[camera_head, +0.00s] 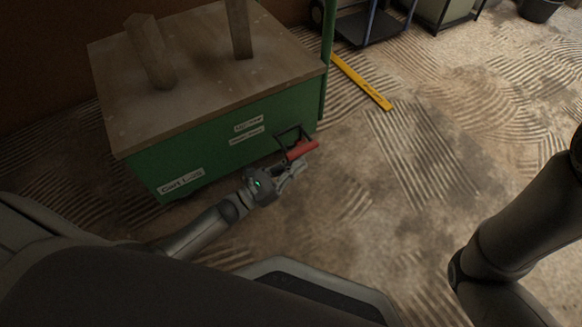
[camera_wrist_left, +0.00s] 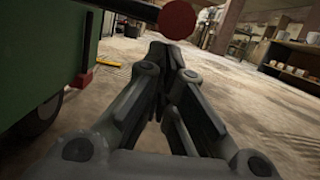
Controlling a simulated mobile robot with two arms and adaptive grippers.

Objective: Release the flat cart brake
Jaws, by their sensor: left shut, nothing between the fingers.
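The flat cart (camera_head: 215,125) is green with a wooden top and stands at the left in the head view. Its red brake handle (camera_head: 302,149) sticks out from the lower right of the front side on a dark bracket. My left gripper (camera_head: 299,168) is shut and empty, just below and in front of the red handle. In the left wrist view, the round red handle end (camera_wrist_left: 178,19) is above the shut fingertips (camera_wrist_left: 172,50), and the green cart side (camera_wrist_left: 40,50) is at the left. I cannot tell whether the fingers touch the handle. My right gripper is out of view.
Two wooden posts (camera_head: 151,52) stand on the cart top. A yellow level (camera_head: 361,81) lies on the floor beyond the cart. A blue-framed trolley (camera_head: 372,25) and a dark bucket (camera_head: 540,9) stand at the back. The ridged floor right of the cart is clear.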

